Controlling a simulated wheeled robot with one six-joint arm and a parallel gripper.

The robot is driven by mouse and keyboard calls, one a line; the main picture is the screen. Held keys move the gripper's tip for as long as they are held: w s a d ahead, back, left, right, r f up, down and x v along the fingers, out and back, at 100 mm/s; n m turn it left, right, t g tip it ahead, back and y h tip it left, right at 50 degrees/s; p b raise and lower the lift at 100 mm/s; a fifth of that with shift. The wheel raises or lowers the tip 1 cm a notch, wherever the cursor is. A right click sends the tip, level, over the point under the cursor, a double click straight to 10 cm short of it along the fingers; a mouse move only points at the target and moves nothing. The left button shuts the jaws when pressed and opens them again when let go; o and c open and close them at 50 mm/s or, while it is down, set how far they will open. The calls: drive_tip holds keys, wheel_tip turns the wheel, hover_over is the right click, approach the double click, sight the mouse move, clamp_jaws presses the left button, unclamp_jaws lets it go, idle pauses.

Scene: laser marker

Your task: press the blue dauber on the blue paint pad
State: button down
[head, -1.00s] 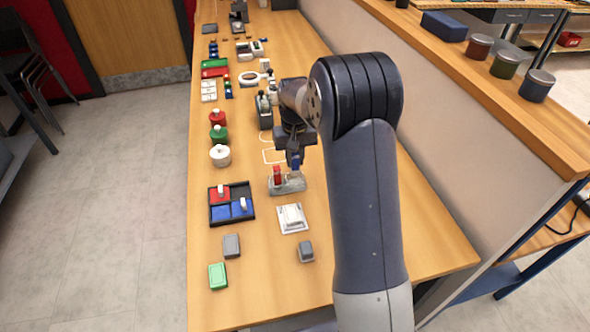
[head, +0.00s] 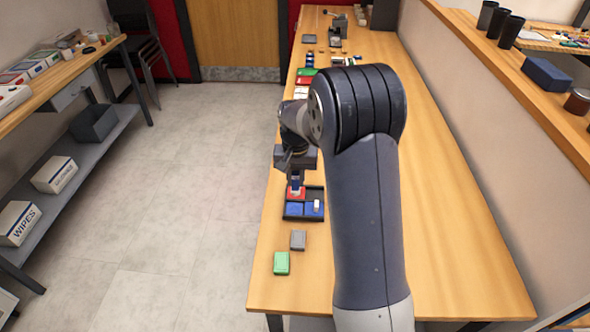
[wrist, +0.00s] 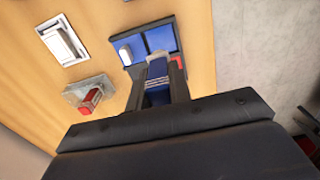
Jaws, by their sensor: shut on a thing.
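My gripper (wrist: 158,78) is shut on the blue dauber (wrist: 157,72), whose blue part shows between the fingers in the wrist view. In the head view my gripper (head: 297,180) is above the far left part of the dark paint tray (head: 321,191), by the red pad (head: 299,196). Two blue paint pads lie in the tray's near row, the left one (head: 295,209) bare and the right one (head: 309,210) with a small white block on it. The bare blue pad (wrist: 161,38) lies just beyond the fingers in the wrist view. The dauber's lower end is hard to see; contact cannot be told.
A grey block (head: 298,240) and a green block (head: 281,263) lie near the table's front left. The table's left edge is close to the tray.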

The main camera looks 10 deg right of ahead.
sight(294, 193)
drive_tip(key=shift+a+f, duration=0.25)
drive_tip(key=shift+f, duration=0.1)
drive_tip(key=shift+f+b, duration=2.1)
drive_tip(key=shift+f, duration=0.65)
drive_tip(key=shift+f+b, duration=0.35)
drive_tip(key=shift+f, duration=0.2)
drive_tip(key=shift+s, duration=0.1)
drive_tip(key=shift+r+p, duration=2.4)
drive_tip(key=shift+r, duration=1.2)
